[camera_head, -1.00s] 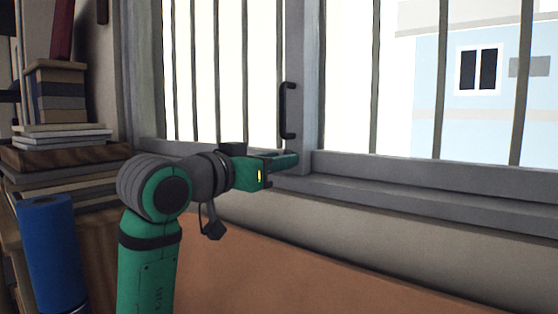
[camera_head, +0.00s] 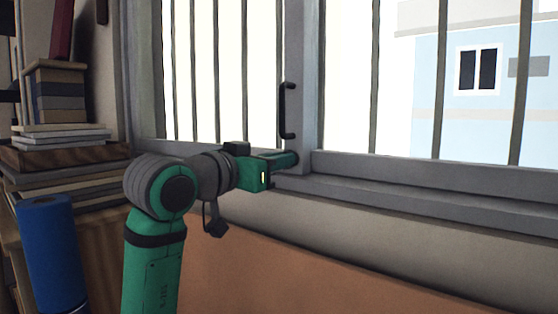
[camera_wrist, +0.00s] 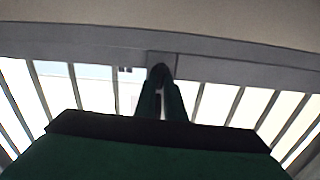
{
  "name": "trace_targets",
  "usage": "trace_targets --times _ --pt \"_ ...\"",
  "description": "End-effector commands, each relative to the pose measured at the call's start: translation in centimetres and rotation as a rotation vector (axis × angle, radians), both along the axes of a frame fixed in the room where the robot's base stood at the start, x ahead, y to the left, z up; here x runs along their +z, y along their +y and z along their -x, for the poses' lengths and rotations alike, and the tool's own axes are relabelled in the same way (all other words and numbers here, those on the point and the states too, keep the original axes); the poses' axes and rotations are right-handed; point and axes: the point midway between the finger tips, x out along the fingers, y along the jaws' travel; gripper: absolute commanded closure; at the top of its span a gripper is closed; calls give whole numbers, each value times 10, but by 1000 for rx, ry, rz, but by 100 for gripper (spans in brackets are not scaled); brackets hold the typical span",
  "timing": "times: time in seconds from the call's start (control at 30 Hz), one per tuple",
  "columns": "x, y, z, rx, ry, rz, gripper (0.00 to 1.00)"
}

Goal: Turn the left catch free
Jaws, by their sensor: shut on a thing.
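My gripper (camera_head: 290,158) reaches to the lower window frame, just below the black handle. In the wrist view, its two green fingers (camera_wrist: 161,88) converge and are shut on a small dark piece (camera_wrist: 159,73) at the frame, which I take to be the left catch. Most of the catch is hidden by the fingers, so its turn angle cannot be told. In the head view the catch is hidden behind my gripper.
A black pull handle (camera_head: 288,110) stands upright on the grey window post (camera_head: 307,90) above my gripper. Vertical bars cross the window. A grey sill (camera_head: 420,198) runs right. Stacked books (camera_head: 60,133) and a blue roll (camera_head: 50,250) stand at the left.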

Motion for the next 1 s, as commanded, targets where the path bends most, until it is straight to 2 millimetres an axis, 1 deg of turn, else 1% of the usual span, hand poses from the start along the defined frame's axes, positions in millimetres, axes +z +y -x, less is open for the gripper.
trace_targets --times 0.27,1.0 --pt "0 0 0 1 -107 -147 100" --pt "-2 -2 1 2 -519 -716 100"
